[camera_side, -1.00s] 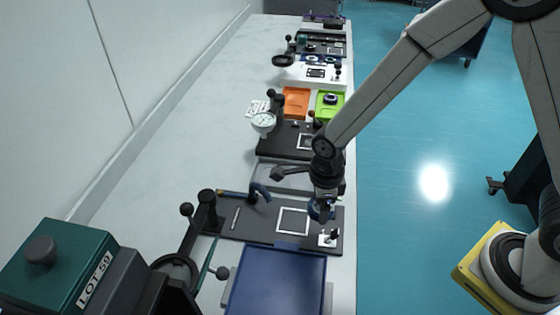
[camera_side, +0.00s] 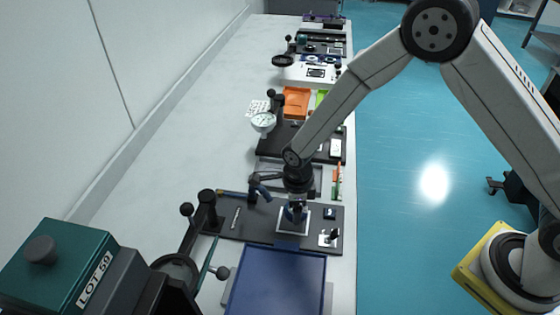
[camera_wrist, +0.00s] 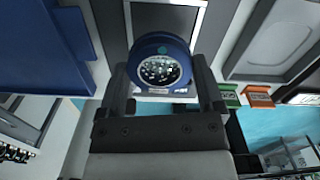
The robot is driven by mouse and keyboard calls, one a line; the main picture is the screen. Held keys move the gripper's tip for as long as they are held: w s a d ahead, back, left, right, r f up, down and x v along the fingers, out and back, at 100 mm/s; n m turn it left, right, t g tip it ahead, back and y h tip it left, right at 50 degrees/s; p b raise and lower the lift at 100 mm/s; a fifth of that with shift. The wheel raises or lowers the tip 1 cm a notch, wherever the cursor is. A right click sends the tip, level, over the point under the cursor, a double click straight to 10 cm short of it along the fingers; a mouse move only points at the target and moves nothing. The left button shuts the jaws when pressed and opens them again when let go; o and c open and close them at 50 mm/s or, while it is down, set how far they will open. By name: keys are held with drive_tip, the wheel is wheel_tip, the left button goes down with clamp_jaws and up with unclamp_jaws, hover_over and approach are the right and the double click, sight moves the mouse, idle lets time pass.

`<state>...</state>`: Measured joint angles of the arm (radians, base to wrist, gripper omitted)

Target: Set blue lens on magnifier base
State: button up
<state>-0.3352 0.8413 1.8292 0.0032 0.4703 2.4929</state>
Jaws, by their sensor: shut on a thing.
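My gripper (camera_wrist: 162,90) is shut on the blue lens (camera_wrist: 161,46), a thick blue ring around clear glass with bright specks in it. In the side view the blue lens (camera_side: 289,214) is partly hidden by my gripper (camera_side: 295,215). The lens is over the white-framed square (camera_side: 280,228) on the black base plate (camera_side: 258,228); I cannot tell whether it touches. The white frame (camera_wrist: 129,20) also shows behind the lens in the wrist view. Which part is the magnifier base is not clear.
A dark blue tray (camera_side: 275,280) lies in front of the black plate. A blue curved piece (camera_side: 259,188) stands behind left.

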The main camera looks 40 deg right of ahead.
drive_tip(key=shift+w+f, duration=0.1)
drive_tip(key=shift+w+f, duration=0.1)
drive_tip(key=shift+f, duration=1.65)
drive_tip(key=shift+f, duration=0.15)
drive_tip(key=o, duration=1)
drive_tip(key=shift+r, duration=6.2)
